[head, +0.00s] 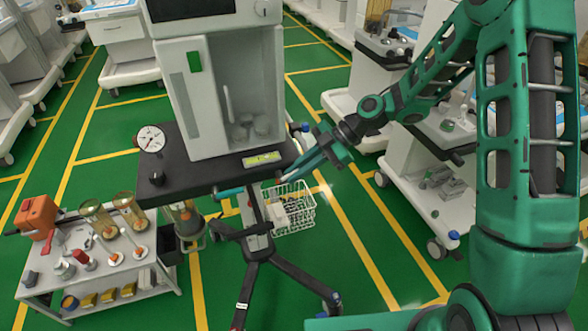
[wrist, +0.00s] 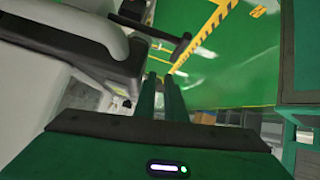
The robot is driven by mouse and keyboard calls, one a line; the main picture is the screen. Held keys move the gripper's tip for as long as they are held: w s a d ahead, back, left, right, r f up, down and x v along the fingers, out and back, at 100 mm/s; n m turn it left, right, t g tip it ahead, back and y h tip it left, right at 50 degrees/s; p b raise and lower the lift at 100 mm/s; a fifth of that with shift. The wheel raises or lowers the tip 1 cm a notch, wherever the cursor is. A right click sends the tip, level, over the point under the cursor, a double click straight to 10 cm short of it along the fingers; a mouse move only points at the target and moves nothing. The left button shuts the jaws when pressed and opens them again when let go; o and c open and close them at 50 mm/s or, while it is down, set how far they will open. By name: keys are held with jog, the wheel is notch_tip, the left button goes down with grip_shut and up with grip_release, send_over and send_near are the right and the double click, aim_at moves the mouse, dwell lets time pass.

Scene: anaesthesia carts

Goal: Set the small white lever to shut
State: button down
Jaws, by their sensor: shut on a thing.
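My gripper (head: 272,188) reaches in from the right to the front edge of the dark-topped cart (head: 180,172), below its right side. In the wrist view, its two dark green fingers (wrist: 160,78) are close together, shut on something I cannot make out. I cannot pick out the small white lever for certain in either view. A small pale piece (wrist: 127,103) shows left of the fingers beside a black bracket, but I cannot tell whether it is the lever. The fingertips are partly hidden against the cart's dark parts in the head view.
A white wire basket (head: 302,222) hangs just below my gripper. A round gauge (head: 151,139) stands at the cart's left edge. A low trolley (head: 150,282) with jars and an orange device (head: 37,214) is at left. Another white cart (head: 405,185) is at right. Green floor is open between.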

jog(key=shift+w+d+f+g+y, duration=0.2)
jog(key=shift+f+y, duration=0.25)
jog(key=shift+y, duration=0.55)
jog(key=shift+w+d+f+g+y, duration=0.15)
jog(key=shift+f+y, duration=0.25)
jog(key=shift+y, duration=0.6)
jog(key=shift+f, duration=0.1)
jog(key=c, duration=2.1)
grip_release()
jog(key=v, duration=1)
jog(key=shift+d, duration=0.35)
jog(key=shift+w+f, duration=0.1)
jog(key=shift+f, duration=0.05)
